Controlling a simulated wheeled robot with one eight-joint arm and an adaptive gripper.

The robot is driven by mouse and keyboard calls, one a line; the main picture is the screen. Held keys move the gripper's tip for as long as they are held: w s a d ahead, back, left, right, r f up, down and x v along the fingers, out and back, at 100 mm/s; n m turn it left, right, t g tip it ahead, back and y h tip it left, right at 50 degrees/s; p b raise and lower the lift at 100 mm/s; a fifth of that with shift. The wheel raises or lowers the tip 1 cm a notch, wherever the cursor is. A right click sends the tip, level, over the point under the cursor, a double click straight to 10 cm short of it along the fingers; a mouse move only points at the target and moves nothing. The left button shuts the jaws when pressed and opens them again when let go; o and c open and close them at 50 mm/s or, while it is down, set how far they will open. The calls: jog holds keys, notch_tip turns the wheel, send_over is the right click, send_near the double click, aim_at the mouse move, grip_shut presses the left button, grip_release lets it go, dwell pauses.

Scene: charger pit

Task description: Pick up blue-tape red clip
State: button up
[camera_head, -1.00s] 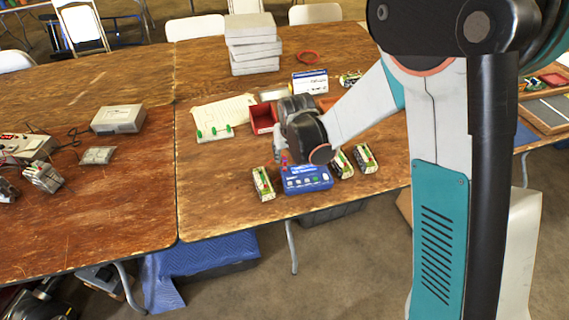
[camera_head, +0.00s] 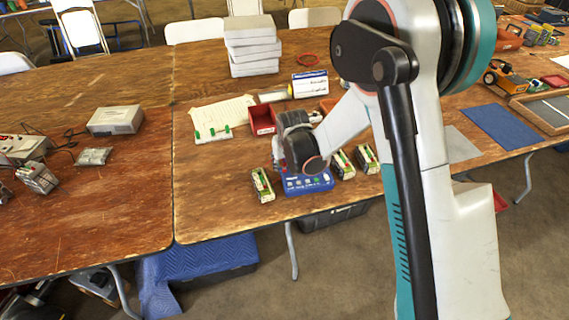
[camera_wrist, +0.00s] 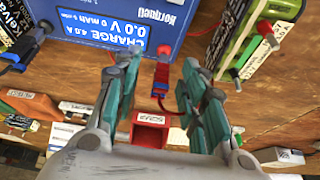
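The fingers are open, with visible space on both sides of the clip. Its depth relative to the fingertips is hard to tell. In the head view, my gripper is over the back left of the blue charger (camera_head: 310,184), and the wrist hides the fingers and clip. The charger's lit display (camera_wrist: 103,25) faces the wrist camera.
Battery packs (camera_head: 262,185) stand beside the charger, with others (camera_head: 366,158) to its right. A red bin (camera_head: 262,119) sits behind; it also shows in the wrist view (camera_wrist: 150,132). A white sheet (camera_head: 222,113) lies left of it.

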jog(key=c, duration=0.9)
jog(key=shift+r, duration=0.1)
notch_tip(320, 180, up, 20)
jog(key=p, duration=0.6)
